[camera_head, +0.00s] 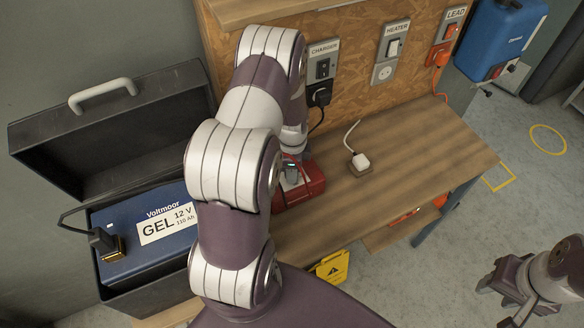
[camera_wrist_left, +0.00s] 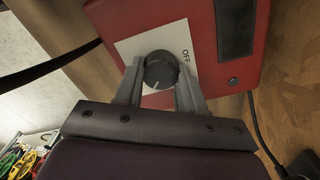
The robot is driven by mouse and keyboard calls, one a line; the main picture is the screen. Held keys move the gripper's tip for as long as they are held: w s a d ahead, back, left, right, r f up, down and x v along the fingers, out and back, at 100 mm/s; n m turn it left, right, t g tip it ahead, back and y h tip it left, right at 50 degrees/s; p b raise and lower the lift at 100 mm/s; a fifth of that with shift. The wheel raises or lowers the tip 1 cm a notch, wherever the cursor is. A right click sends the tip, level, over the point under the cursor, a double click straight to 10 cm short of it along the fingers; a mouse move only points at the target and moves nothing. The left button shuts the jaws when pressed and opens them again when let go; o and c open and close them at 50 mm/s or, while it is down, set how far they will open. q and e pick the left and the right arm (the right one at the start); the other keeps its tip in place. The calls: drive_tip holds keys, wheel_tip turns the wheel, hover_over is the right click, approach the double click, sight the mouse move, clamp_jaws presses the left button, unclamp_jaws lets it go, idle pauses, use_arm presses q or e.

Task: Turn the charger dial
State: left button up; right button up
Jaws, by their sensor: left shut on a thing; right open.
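The charger is a red box (camera_head: 313,183) on the wooden bench, partly hidden behind my left arm in the head view. In the left wrist view the red charger (camera_wrist_left: 203,25) shows a white label with the word OFF, a dark window and a black round dial (camera_wrist_left: 160,71) with a white pointer line. My left gripper (camera_wrist_left: 160,80) has its two grey fingers shut on the dial, one on each side. In the head view my left gripper (camera_head: 290,175) is at the charger, mostly hidden by the arm. My right gripper (camera_head: 505,290) is open and empty at the lower right, above the floor.
A panel behind carries the CHARGER (camera_head: 323,68), HEATER (camera_head: 393,45) and LEAD (camera_head: 450,30) switches. An open black case (camera_head: 100,125) with a blue battery (camera_head: 125,225) stands left.

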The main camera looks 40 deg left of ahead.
use_arm(q)
drive_tip(key=m, duration=0.4)
drive_tip(key=shift+w+a+r+m, duration=0.1)
drive_tip(key=shift+w+r+m, duration=0.1)
drive_tip(key=shift+m, duration=0.1)
drive_tip(key=shift+s+m, duration=0.1)
drive_tip(key=shift+m, duration=2.2)
drive_tip(key=shift+f, duration=0.1)
drive_tip(key=o, duration=1.1)
drive_tip(key=shift+c, duration=0.2)
drive_tip(key=shift+s, duration=0.1)
drive_tip(key=shift+b, duration=0.3)
